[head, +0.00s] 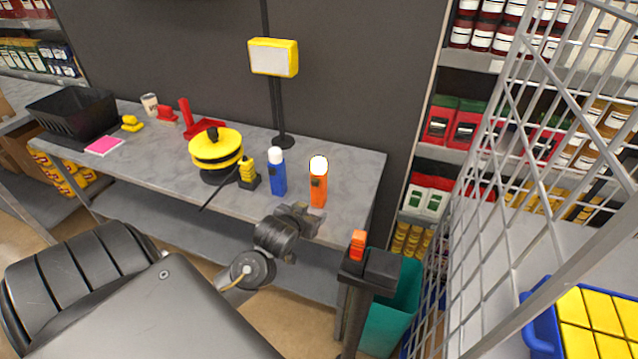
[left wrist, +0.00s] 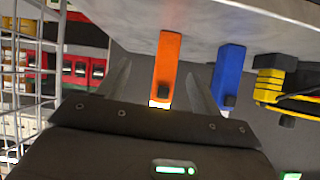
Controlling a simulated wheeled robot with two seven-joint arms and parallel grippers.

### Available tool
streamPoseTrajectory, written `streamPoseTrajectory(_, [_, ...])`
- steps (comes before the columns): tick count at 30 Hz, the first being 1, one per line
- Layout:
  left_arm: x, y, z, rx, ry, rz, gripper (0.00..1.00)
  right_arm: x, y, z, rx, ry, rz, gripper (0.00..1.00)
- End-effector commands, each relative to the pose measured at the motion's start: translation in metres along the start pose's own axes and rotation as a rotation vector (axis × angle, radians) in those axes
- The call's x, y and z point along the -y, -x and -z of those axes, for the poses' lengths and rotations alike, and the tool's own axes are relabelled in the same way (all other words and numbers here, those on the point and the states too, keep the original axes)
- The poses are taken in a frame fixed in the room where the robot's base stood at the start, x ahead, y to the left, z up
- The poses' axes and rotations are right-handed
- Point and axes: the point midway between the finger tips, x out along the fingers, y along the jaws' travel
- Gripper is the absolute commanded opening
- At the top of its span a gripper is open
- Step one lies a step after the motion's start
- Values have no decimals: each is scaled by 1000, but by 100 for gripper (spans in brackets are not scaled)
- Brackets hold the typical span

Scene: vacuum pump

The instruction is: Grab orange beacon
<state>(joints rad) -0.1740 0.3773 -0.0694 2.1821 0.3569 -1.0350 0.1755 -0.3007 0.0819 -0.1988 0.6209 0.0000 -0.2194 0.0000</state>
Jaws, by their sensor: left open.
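The orange beacon (head: 318,190) stands upright near the right front edge of the grey table (head: 345,170). It is an orange block with a white top and a small dark part on its side. My left gripper (head: 303,212) is open and empty, just in front of the beacon at the table edge. In the left wrist view, which looks upside down, the orange beacon (left wrist: 168,65) shows between the two spread fingers, with a gap on both sides. I cannot tell how deep between the fingers it sits. My right gripper is not in view.
A blue beacon (head: 277,175) stands just left of the orange one. Farther left are a small yellow-black device (head: 248,172) and a round yellow-black unit (head: 216,150). A pole with a yellow-framed sign (head: 273,57) stands behind. A wire mesh cage (head: 540,150) is at right.

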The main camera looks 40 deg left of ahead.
Motion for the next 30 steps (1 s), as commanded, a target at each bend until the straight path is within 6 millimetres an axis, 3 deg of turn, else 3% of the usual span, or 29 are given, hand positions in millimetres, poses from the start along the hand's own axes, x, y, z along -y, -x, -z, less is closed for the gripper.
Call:
streamPoseTrajectory(1, [6, 3, 24, -51, 21, 9, 65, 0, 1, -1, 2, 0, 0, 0])
streamPoseTrajectory(3, [12, 6, 44, -99, 48, 17, 65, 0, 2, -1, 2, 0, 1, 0])
streamPoseTrajectory(6, [16, 9, 58, -133, 67, 22, 65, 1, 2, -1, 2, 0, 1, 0])
streamPoseTrajectory(11, [18, 5, 62, -139, 69, 25, 65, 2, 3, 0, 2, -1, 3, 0])
streamPoseTrajectory(21, [19, -41, 68, -137, 68, 24, 65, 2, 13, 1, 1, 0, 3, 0])
streamPoseTrajectory(30, [20, -52, 71, -137, 68, 25, 65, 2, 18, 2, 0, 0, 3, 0])
